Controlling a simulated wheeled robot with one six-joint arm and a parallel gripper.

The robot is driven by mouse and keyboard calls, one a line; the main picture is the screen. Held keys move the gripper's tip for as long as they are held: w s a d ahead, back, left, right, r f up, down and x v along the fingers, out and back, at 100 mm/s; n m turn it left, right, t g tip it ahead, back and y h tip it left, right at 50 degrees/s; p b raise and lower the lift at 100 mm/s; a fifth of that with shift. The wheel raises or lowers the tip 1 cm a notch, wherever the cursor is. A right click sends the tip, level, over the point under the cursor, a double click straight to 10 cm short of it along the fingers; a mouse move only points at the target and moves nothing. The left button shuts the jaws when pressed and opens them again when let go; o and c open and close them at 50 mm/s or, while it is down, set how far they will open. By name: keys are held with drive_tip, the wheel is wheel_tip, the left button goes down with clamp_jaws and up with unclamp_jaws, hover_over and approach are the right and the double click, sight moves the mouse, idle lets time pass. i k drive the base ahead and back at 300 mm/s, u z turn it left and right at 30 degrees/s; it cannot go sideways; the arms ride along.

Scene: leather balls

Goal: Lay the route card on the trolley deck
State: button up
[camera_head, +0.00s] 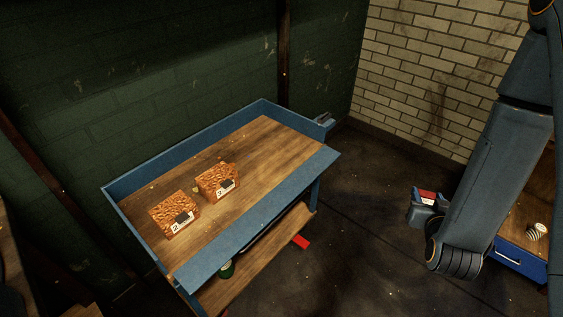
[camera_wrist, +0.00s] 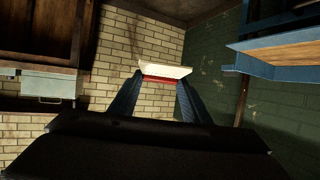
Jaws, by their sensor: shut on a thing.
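The trolley deck (camera_head: 262,152) is a wooden top with a blue raised rim, in the left middle of the head view. The trolley also shows at the upper right of the wrist view (camera_wrist: 285,52). My gripper (camera_head: 425,207) is to the right of the trolley, apart from it, over the dark floor. It is shut on the route card (camera_wrist: 165,71), a pale flat piece with a red edge held between the fingertips. In the head view only a small red and white part of the card (camera_head: 427,197) shows; my gripper and arm hide the rest.
Two orange-brown patterned blocks with white labels, one nearer (camera_head: 174,214) and one farther (camera_head: 216,182), stand on the deck's left half. The deck's right half is clear. A striped ball (camera_head: 537,231) sits on a wooden-topped unit with a blue drawer (camera_head: 520,259) at right.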

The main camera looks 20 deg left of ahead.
sight(293, 151)
drive_tip(key=u, duration=0.85)
drive_tip(key=i, duration=0.8)
drive_tip(key=u, duration=0.8)
